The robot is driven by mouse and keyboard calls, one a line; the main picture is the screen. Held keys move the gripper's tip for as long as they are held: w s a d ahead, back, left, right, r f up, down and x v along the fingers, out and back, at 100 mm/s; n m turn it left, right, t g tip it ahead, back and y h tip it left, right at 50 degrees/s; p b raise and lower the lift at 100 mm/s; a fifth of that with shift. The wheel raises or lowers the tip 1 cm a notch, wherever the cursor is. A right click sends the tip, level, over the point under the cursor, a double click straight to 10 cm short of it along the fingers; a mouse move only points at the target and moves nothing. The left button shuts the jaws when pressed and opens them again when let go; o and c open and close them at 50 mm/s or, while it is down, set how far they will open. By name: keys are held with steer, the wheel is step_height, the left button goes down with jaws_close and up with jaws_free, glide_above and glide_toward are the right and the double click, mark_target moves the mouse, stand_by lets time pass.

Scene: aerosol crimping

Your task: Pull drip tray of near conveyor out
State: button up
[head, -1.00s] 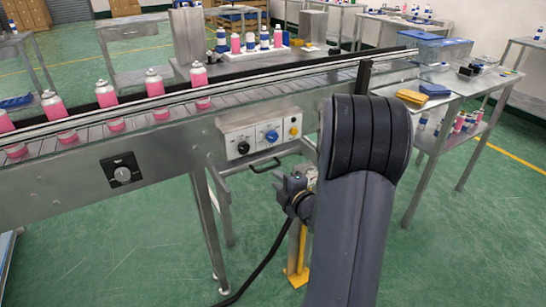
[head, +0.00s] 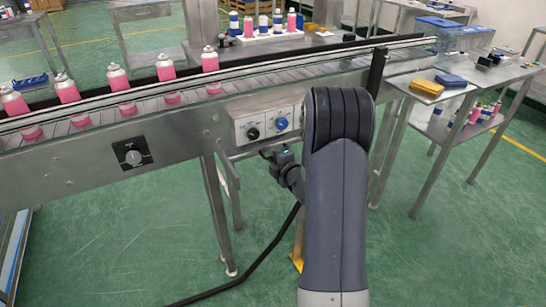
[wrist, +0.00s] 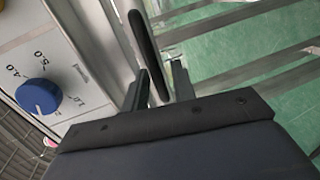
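The near conveyor (head: 95,165) is a long steel frame crossing the head view, carrying pink cans. In the wrist view a black bar handle (wrist: 147,50) stands beside a steel edge below the control panel; I take it as the drip tray's handle. My gripper (wrist: 158,85) has its two fingers on either side of the handle's lower end, with gaps showing, so it looks open. In the head view my gripper (head: 272,152) is small, under the conveyor's control panel, partly behind my arm. The tray itself is mostly hidden under the conveyor.
The control panel (head: 265,122) has a blue knob (wrist: 38,95) close to my gripper in the wrist view. A conveyor leg (head: 217,215) stands left of my arm. A steel side table (head: 470,90) is at the right.

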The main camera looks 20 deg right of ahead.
steer(key=shift+w, duration=0.15)
steer(key=shift+c, duration=0.5)
jaws_close()
